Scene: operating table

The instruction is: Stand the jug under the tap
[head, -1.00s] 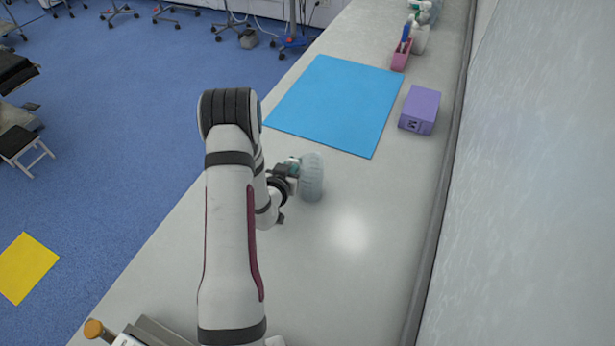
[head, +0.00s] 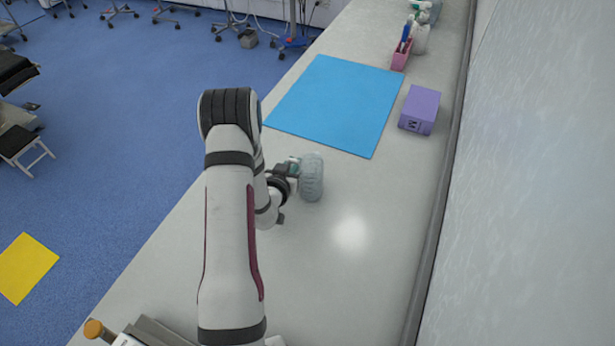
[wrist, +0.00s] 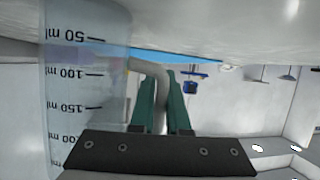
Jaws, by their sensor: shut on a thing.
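The jug (head: 312,178) is clear, with a scale in ml, and is at the middle of the counter in the head view. In the wrist view the jug (wrist: 85,85) fills the left side, its printing upside down as the picture is inverted. My gripper (head: 291,168) is at the jug's left side. In the wrist view its green fingers (wrist: 161,95) are shut on the jug's handle (wrist: 150,67). Whether the jug's base touches the counter is hard to tell. No tap shows in these views.
The grey counter (head: 345,285) is clear around the jug. A blue mat (head: 340,105) lies beyond it, with a purple box (head: 420,109) to the mat's right. A pink holder (head: 401,56) and bottles (head: 420,38) stand farther back. A wall bounds the right side.

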